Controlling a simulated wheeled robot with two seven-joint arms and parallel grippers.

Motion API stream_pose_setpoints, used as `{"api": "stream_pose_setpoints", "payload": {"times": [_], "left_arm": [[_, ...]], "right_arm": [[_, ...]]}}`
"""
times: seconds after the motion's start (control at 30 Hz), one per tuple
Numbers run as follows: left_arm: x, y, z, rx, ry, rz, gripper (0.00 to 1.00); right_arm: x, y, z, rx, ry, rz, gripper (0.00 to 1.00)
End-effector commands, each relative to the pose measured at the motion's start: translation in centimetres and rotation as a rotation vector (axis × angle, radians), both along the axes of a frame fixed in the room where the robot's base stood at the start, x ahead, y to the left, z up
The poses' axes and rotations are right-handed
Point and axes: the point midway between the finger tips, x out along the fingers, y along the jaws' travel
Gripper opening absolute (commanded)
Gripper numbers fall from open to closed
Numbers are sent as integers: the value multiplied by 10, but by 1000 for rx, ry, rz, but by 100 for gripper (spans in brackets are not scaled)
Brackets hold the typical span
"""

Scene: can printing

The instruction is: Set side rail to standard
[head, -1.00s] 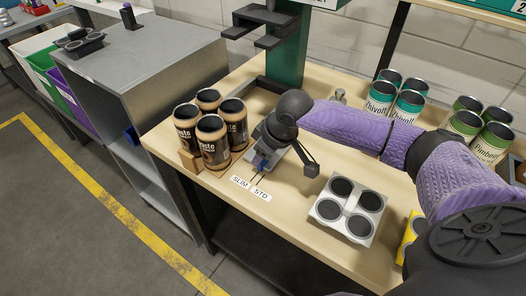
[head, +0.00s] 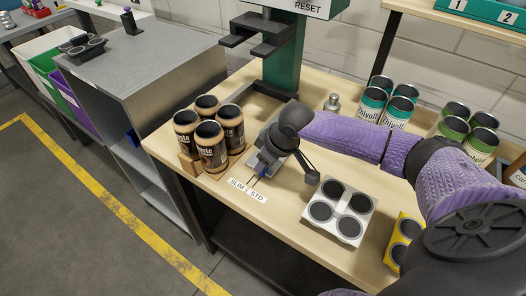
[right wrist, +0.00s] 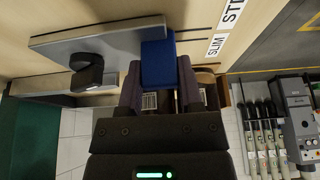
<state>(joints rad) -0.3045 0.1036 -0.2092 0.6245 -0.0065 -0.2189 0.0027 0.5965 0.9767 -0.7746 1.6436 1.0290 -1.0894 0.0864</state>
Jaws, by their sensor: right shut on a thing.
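The side rail is a grey metal plate (right wrist: 115,42) with a black knob (right wrist: 88,72) and a blue block (right wrist: 158,58) at its end. In the head view the blue part (head: 262,167) shows just behind the SLIM label (head: 237,183) and STD label (head: 258,196). My right gripper (right wrist: 158,88) is shut on the blue block; its two dark fingers flank it in the right wrist view. In the head view my wrist hides much of the rail. I cannot tell exactly which mark line the rail meets. My left gripper is not in view.
Several brown cans (head: 211,146) stand left of the rail. A green press post (head: 284,55) rises behind. A grey can tray (head: 341,208) is to the right, with teal cans (head: 372,104) and green cans (head: 481,140) farther back. A yellow tray (head: 393,252) is partly hidden.

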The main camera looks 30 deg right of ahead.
Motion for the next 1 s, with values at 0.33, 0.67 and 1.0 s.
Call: {"api": "stream_pose_setpoints", "payload": {"times": [0.33, 0.67, 1.0], "left_arm": [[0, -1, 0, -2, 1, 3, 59], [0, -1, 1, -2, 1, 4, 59], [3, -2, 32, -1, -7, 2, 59]], "right_arm": [[-2, -1, -2, -3, 8, 0, 68], [-2, -1, 0, -2, 6, 0, 82], [-27, -12, 70, -6, 3, -1, 82]]}}
